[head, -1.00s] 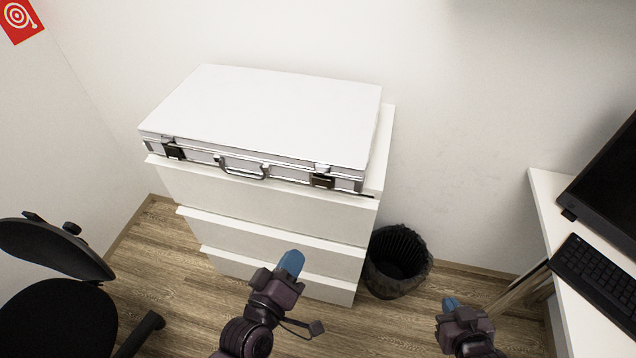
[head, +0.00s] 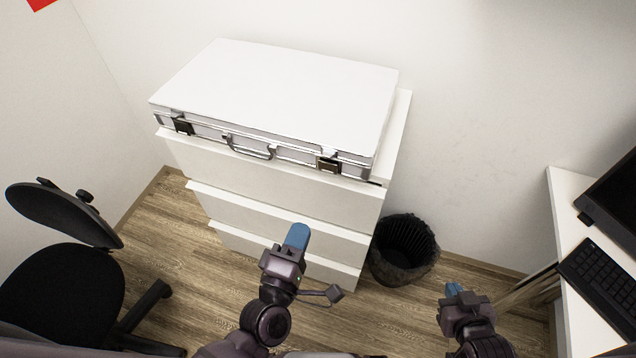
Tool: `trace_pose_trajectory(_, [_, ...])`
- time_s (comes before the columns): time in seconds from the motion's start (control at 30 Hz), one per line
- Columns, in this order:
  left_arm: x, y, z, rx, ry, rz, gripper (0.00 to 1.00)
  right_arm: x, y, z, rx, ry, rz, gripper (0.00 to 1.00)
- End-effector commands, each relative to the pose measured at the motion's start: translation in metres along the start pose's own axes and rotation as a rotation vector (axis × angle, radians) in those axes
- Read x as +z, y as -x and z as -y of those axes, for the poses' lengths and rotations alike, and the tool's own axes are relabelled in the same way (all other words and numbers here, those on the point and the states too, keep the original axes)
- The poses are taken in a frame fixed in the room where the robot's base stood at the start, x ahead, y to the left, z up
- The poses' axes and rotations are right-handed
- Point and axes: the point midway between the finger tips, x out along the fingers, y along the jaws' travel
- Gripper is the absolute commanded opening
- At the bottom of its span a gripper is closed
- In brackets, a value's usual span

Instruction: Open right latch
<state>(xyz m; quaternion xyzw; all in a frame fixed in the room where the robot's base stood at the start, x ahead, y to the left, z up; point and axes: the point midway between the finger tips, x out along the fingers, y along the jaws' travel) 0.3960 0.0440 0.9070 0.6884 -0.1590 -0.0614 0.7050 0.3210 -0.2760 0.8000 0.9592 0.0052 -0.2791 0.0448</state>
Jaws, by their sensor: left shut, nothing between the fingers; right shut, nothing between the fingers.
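A white briefcase (head: 275,90) with metal edges lies closed on a white drawer cabinet (head: 270,184). Its front side carries a handle (head: 250,147), a left latch (head: 183,126) and a right latch (head: 328,163). Both latches look closed, though they are small in the picture. My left gripper (head: 299,236), with blue fingertips, is shut and empty in front of the cabinet's lower drawers, below the right latch and apart from it. My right gripper (head: 454,290) is shut and empty at the lower right, right of the bin and far from the briefcase.
A black waste bin (head: 404,250) stands on the floor right of the cabinet. A white desk (head: 566,235) with a keyboard (head: 603,283) and a dark monitor (head: 612,205) is at the right. A black chair (head: 62,290) is at the left. Wooden floor shows between.

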Motion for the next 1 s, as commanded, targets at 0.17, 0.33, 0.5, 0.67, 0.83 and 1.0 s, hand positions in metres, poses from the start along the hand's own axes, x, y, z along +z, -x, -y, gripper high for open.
trace_pose_trajectory(0.17, [0.000,-0.017,-0.002,0.003,-0.001,0.000,0.00,-0.007,-0.001,0.000,-0.001,0.002,-0.010,0.00])
trace_pose_trajectory(0.33, [0.000,-0.045,-0.002,0.003,0.000,0.000,0.00,-0.014,-0.002,-0.001,-0.002,0.004,-0.020,0.00])
trace_pose_trajectory(0.5, [0.001,-0.075,-0.002,0.002,0.000,0.000,0.00,-0.018,0.000,-0.002,-0.001,0.005,-0.022,0.00])
trace_pose_trajectory(0.67, [0.001,-0.102,-0.002,0.002,0.000,0.001,0.00,-0.018,0.002,-0.002,-0.001,0.005,-0.021,0.00])
trace_pose_trajectory(0.83, [0.001,-0.124,-0.001,0.001,0.000,0.001,0.00,-0.017,0.005,-0.003,0.001,0.004,-0.014,0.00])
trace_pose_trajectory(1.0, [0.000,-0.136,0.000,0.000,-0.001,0.000,0.00,-0.014,0.008,-0.003,0.002,0.003,-0.007,0.00])
